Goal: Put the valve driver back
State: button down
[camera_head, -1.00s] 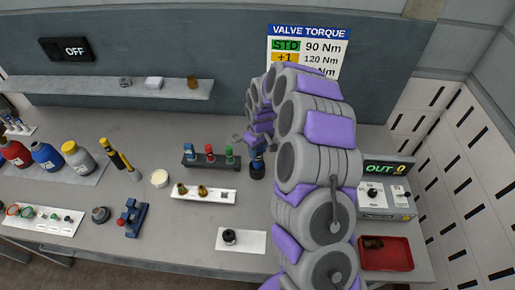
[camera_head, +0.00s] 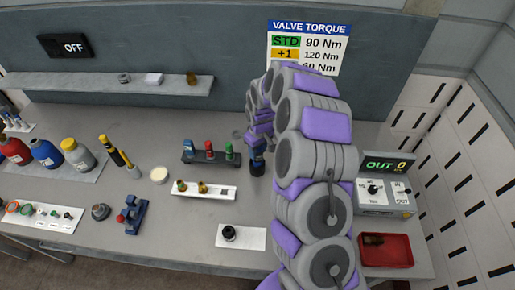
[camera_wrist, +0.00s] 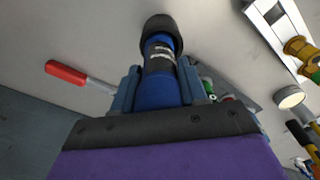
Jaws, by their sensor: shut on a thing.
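The valve driver, a blue cylinder with a dark end and a label, is the likely name for the tool (camera_head: 257,160) in my gripper (camera_head: 258,143). In the wrist view my gripper (camera_wrist: 160,85) is shut around the blue body of this tool (camera_wrist: 159,58), and its black end points away from the jaws. In the head view it hangs upright, dark end down, just right of the rack; I cannot tell whether it touches the table. The dark rack (camera_head: 200,159) holds tools with blue, red and green tops.
A white tray (camera_head: 225,193) with brass fittings lies in front of the rack. A white plate (camera_head: 255,240) with a black part is nearer. A red bin (camera_head: 400,252) and the OUT display box (camera_head: 388,190) stand right. A red-handled tool (camera_wrist: 68,73) lies near my gripper.

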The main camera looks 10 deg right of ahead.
jog(key=shift+f, duration=0.45)
jog(key=c, duration=0.5)
grip_release()
jog(key=shift+r, duration=0.1)
jog(key=shift+r+p, duration=0.5)
jog(key=shift+r, duration=2.35)
